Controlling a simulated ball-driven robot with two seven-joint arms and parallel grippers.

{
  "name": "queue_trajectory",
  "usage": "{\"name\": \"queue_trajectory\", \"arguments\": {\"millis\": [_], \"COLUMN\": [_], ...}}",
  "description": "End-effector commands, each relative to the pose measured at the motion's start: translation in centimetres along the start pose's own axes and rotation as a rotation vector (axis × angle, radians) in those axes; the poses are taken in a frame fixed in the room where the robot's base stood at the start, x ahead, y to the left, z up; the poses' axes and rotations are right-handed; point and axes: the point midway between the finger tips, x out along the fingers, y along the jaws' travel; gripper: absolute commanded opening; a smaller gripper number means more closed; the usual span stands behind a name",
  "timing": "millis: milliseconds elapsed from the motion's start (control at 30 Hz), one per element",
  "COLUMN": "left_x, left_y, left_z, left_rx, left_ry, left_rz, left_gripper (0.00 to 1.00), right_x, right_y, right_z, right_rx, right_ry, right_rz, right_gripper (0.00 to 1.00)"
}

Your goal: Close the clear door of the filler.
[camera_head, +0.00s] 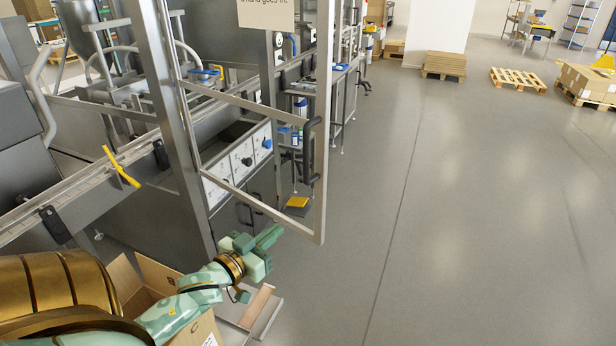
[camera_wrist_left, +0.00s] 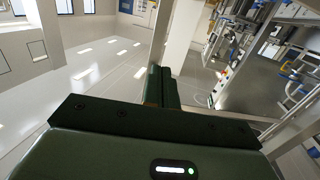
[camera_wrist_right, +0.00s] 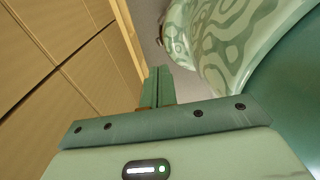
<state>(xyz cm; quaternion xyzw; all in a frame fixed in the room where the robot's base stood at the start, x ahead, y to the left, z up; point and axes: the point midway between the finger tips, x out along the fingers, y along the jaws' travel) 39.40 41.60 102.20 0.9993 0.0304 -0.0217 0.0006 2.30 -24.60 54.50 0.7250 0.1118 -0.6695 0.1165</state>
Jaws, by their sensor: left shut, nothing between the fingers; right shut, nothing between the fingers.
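The clear door (camera_head: 321,195) of the filler shows in the head view as a pale metal frame with a see-through pane and a dark bar handle (camera_head: 309,150) on its outer upright. It stands open, swung out from the filler's steel post (camera_head: 182,130). My left gripper (camera_head: 270,236) is shut and empty, just below and left of the door's lower outer corner. I cannot tell whether it touches the door. Its closed fingers also show in the left wrist view (camera_wrist_left: 161,88). My right gripper (camera_wrist_right: 157,88) is shut and empty in its wrist view and outside the head view.
The filler's dial panel (camera_head: 240,160) lies behind the door. An open cardboard box (camera_head: 135,285) stands on the floor by my left arm. Tan box-like panels (camera_wrist_right: 60,60) are close to my right gripper. The grey floor (camera_head: 450,220) to the right is clear.

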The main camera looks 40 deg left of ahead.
Motion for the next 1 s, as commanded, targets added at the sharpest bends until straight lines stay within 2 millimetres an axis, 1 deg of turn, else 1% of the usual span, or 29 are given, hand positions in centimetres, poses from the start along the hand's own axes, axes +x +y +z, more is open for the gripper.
{"name": "queue_trajectory", "arguments": {"millis": [33, 100, 133, 267, 367, 600, 700, 833, 1000], "left_x": [0.0, 0.3, 0.6, 2.4, 4.5, 9.6, 11.4, 13.0, 13.9], "left_y": [0.2, 0.3, 0.4, 0.4, 0.5, 0.5, 0.5, 0.6, 0.6], "left_z": [-1.5, -2.3, -2.4, -2.5, -2.5, -2.7, -2.7, -2.7, -2.8], "left_rx": [0.0, -0.002, -0.003, -0.001, -0.002, -0.001, 0.0, -0.001, 0.0], "left_ry": [0.025, 0.042, 0.045, 0.047, 0.047, 0.046, 0.044, 0.043, 0.041], "left_rz": [0.01, 0.016, 0.017, 0.018, 0.018, 0.017, 0.016, 0.016, 0.016], "left_gripper": [0.0, 0.0, 0.0, 0.0, 0.0, 0.0, 0.0, 0.0, 0.0], "right_x": [-0.3, -0.2, -0.2, 0.1, 0.4, 1.2, 1.5, 1.8, 2.0], "right_y": [0.2, 0.3, 0.4, 0.5, 0.5, 0.5, 0.5, 0.4, 0.1], "right_z": [0.2, 0.4, 0.5, 1.2, 1.5, 1.6, 1.6, 1.6, 1.4], "right_rx": [0.0, 0.0, 0.0, 0.001, 0.0, 0.0, 0.0, -0.001, 0.0], "right_ry": [-0.003, -0.006, -0.008, -0.018, -0.024, -0.026, -0.026, -0.026, -0.023], "right_rz": [0.002, 0.004, 0.005, 0.006, 0.006, 0.006, 0.006, 0.004, 0.0], "right_gripper": [0.0, 0.0, 0.0, 0.0, 0.0, 0.0, 0.0, 0.0, 0.0]}}
